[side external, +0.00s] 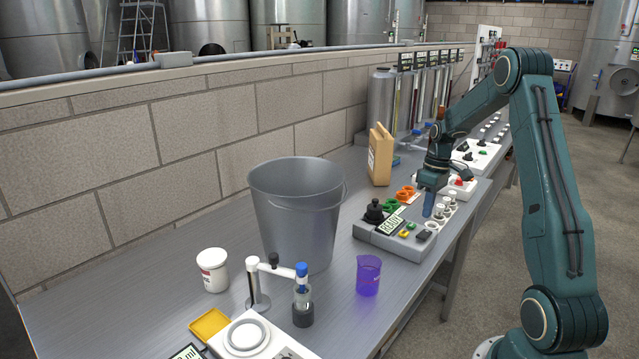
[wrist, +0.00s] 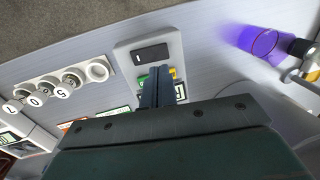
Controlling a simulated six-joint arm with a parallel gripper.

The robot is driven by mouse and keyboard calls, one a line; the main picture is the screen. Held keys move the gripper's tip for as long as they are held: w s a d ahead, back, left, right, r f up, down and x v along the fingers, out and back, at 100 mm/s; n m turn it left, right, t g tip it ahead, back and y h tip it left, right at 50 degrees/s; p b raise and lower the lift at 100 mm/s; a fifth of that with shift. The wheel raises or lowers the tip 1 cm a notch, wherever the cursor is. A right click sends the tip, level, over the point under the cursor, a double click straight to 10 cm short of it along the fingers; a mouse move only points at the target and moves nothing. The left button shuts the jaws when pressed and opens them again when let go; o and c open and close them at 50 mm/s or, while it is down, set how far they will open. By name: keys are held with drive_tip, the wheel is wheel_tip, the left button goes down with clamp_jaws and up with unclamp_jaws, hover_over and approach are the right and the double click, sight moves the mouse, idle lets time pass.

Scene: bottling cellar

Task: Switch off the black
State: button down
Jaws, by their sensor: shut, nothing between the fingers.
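A black rocker switch (side external: 424,236) sits at the near right end of a grey control box (side external: 392,243). In the wrist view the switch (wrist: 151,53) lies in a light housing just beyond my fingertips, with a small pale mark on it. Whether it is on or off I cannot tell. My gripper (side external: 428,214) points down over the box, its blue fingers shut and empty. In the wrist view the shut fingers (wrist: 157,72) cover part of the display and buttons, and stand apart from the switch in the picture.
The box also carries a black knob (side external: 374,211), a READY display (side external: 390,224) and green and yellow buttons. Numbered white knobs (side external: 445,205) stand right of it. A purple beaker (side external: 368,275) and a grey bucket (side external: 297,210) stand nearer and left.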

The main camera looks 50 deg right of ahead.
sight(422, 235)
drive_tip(key=shift+a+f, duration=0.2)
drive_tip(key=shift+f, duration=1.15)
drive_tip(key=shift+a+f, duration=0.2)
drive_tip(key=shift+f, duration=1.1)
drive_tip(key=shift+a, duration=0.1)
drive_tip(key=shift+a+f+h, duration=0.1)
drive_tip(key=shift+f+h, duration=0.15)
drive_tip(key=shift+h, duration=0.05)
drive_tip(key=shift+d+r, duration=0.25)
drive_tip(key=shift+d, duration=0.6)
